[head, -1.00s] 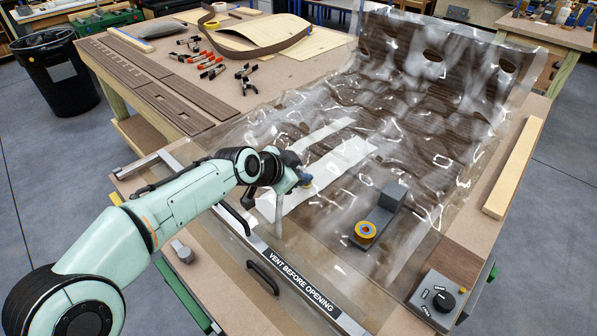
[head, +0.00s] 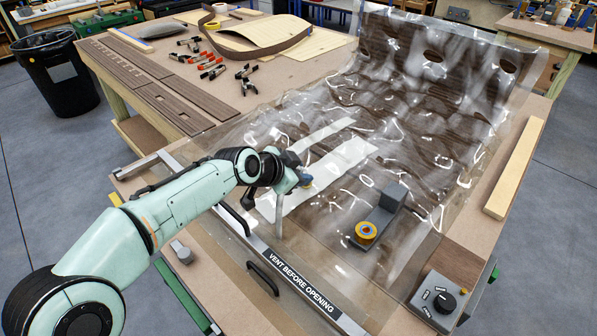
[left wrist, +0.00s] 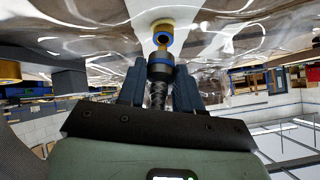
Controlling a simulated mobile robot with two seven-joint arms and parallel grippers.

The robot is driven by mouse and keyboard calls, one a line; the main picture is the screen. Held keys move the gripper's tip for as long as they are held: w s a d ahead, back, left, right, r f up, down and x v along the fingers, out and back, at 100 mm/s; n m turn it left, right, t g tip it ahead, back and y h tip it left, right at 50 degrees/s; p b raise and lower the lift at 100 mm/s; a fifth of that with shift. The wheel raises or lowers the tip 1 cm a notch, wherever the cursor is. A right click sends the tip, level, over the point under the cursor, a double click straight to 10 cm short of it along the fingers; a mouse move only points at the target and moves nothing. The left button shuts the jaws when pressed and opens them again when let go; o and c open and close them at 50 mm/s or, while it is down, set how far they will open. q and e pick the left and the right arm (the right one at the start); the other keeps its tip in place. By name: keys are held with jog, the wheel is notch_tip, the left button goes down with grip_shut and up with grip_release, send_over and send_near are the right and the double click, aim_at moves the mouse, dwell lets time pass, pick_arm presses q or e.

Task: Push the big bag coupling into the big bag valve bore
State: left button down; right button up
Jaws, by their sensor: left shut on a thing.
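My left gripper (head: 298,180) is low over the clear bag film (head: 330,240). In the left wrist view, its two dark fingers (left wrist: 160,82) are shut on the big bag coupling (left wrist: 159,72), a dark piece with a blue ring and a ribbed hose below it. The big bag valve (left wrist: 162,34), brass with a blue ring around its bore on a pale disc, lies straight ahead of the coupling. The coupling's front end overlaps the valve's lower edge in this view, so I cannot tell whether it has entered the bore. My right gripper is out of view.
A grey block with an orange-yellow ring (head: 365,232) sits right of the gripper. A control box with a black knob (head: 443,301) is at the front right. The bar labelled "VENT BEFORE OPENING" (head: 300,282) and black handles (head: 263,279) line the front edge.

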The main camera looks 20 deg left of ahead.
pick_arm(q)
jog(key=shift+w+f+b, duration=0.3)
jog(key=shift+w+f, duration=0.05)
jog(key=shift+f, duration=0.25)
jog(key=shift+w+f+b, duration=0.3)
jog(key=shift+f, duration=0.25)
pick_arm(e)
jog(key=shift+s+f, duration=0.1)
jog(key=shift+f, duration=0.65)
pick_arm(q)
jog(key=c, duration=0.7)
grip_release()
jog(key=shift+v, duration=0.9)
jog(key=v, duration=1.1)
jog(key=shift+s+a+r, duration=0.1)
jog(key=shift+s+a, duration=0.05)
jog(key=shift+s, duration=0.05)
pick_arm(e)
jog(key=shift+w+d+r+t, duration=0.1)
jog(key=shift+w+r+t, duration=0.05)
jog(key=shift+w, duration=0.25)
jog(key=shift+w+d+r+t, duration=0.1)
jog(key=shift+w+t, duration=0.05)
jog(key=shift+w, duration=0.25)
